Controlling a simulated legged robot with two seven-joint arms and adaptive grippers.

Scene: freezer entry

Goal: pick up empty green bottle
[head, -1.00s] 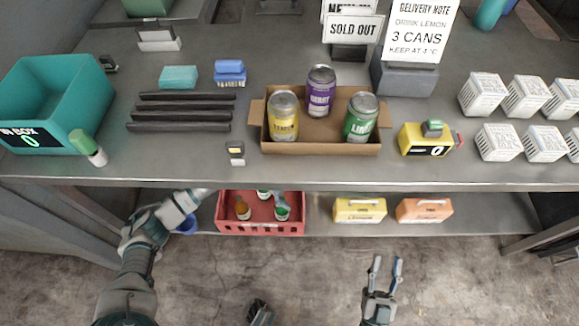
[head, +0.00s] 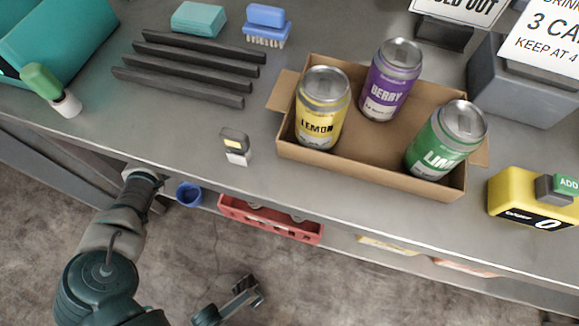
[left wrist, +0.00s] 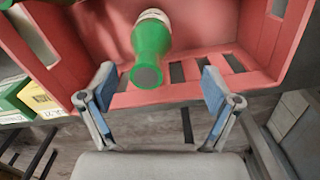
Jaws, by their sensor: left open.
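In the left wrist view a green bottle (left wrist: 152,42) is in a red crate (left wrist: 285,35), its dark round end pointing toward my left gripper (left wrist: 158,88). The gripper's blue-padded fingers are open, one on each side of that end. Nothing is held, and I see a gap between the bottle and each pad. In the head view my left arm reaches under the counter edge, and its gripper is hidden there. The red crate (head: 268,222) shows only partly below the edge; the green bottle cannot be made out there. My right gripper is not in view.
The grey counter (head: 190,150) overhangs the lower shelf. On it are a cardboard tray (head: 367,175) with three cans, a green-and-white item (head: 48,88), dark bars (head: 190,65) and a yellow device (head: 525,200). A blue cup (head: 188,194) is beside my left arm.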

